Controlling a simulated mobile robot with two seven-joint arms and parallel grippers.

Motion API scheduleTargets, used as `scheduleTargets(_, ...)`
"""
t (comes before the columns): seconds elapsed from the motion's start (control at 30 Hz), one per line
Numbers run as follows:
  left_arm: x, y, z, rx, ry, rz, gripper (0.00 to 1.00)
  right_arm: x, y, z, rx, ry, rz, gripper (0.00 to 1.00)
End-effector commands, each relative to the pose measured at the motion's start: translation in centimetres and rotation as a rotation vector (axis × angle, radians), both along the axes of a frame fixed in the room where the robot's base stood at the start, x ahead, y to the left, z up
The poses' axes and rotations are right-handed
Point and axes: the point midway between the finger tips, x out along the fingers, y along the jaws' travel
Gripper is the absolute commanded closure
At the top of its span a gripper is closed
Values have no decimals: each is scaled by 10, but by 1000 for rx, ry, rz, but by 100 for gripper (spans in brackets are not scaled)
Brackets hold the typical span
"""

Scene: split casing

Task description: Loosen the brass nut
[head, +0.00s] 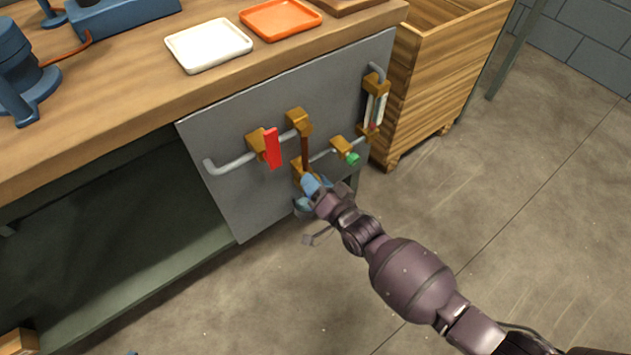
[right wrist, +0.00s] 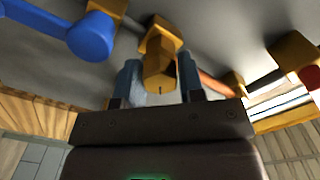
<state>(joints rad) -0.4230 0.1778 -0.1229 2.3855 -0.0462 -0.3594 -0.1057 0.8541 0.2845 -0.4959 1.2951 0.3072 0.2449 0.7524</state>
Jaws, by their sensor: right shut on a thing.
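The brass nut (right wrist: 158,72) is a yellow-brown faceted piece on the pipework of the grey panel (head: 225,205). In the right wrist view it sits between the two blue-grey fingers of my right gripper (right wrist: 160,82), which is shut on it. In the head view my right gripper (head: 312,190) reaches the panel's lower part, at the brass fitting (head: 300,169) below a thin brown pipe. The fingers and wrist hide most of the nut there. My left gripper is not in view.
Nearby on the panel are a red lever (head: 272,149), a green knob (head: 352,158) and a glass tube (head: 376,108). A blue round-ended handle (right wrist: 92,36) is beside the nut. A wooden crate (head: 440,85) stands right of the panel. Trays (head: 208,45) lie on the bench above.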

Motion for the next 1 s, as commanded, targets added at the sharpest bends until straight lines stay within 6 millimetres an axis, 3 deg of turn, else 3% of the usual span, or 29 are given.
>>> scheduleTargets(1.0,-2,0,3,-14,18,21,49,1,-1,1,-698,-509,-2,88)
